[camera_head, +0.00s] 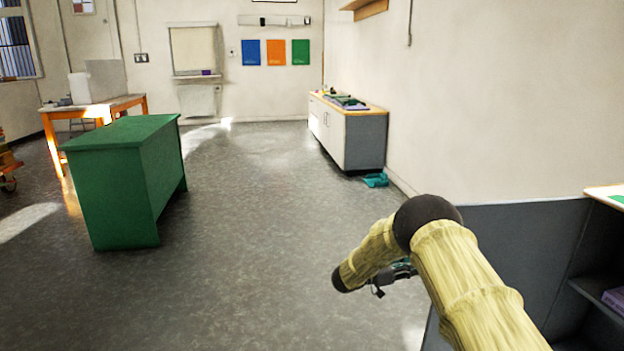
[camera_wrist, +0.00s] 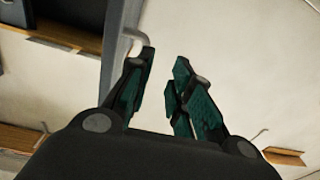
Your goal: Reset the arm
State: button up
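My arm reaches in from the lower right in the head view, bent at a dark joint and pointing down to the left. My gripper shows only in small part behind the arm in that view. In the wrist view my gripper (camera_wrist: 164,75) has its two dark fingers with teal pads apart, with a gap between the tips. Nothing is held between them. Behind the fingers are a pale surface and a grey upright strip.
A green desk (camera_head: 130,180) stands at the left, with a wooden table (camera_head: 120,103) behind it. A grey cabinet (camera_head: 365,142) stands along the right wall, with a teal item (camera_head: 376,180) on the floor beside it. A dark shelf unit (camera_head: 515,250) is close at the right. The middle floor is clear.

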jog(key=s+a+f+n+t+y, duration=0.25)
jog(key=s+f+n+y, duration=0.45)
jog(key=f, duration=0.5)
jog(key=s+a+f+n+t+y, duration=0.2)
jog(key=s+f+n+t+y, duration=0.15)
jog(key=s+f, duration=0.75)
jog(key=s+a+f+n+g+y, duration=0.1)
jog(key=s+a+f+g+y, duration=0.15)
jog(key=s, duration=0.75)
jog(key=s+a+f+n+g+y, duration=0.1)
jog(key=s+f+y, duration=0.15)
jog(key=s, duration=0.75)
jog(key=s+a+f+n+g+y, duration=0.1)
jog(key=s+a+f+n+g, duration=0.15)
jog(key=s, duration=0.75)
jog(key=s+r+g+y, duration=0.2)
jog(key=s+g, duration=0.2)
jog(key=s, duration=1.1)
notch_tip(320, 180, up, 32)
jog(key=p, duration=3.2)
jog(key=shift+a+r, duration=0.15)
jog(key=shift+a, duration=0.3)
jog(key=shift+a, duration=0.1)
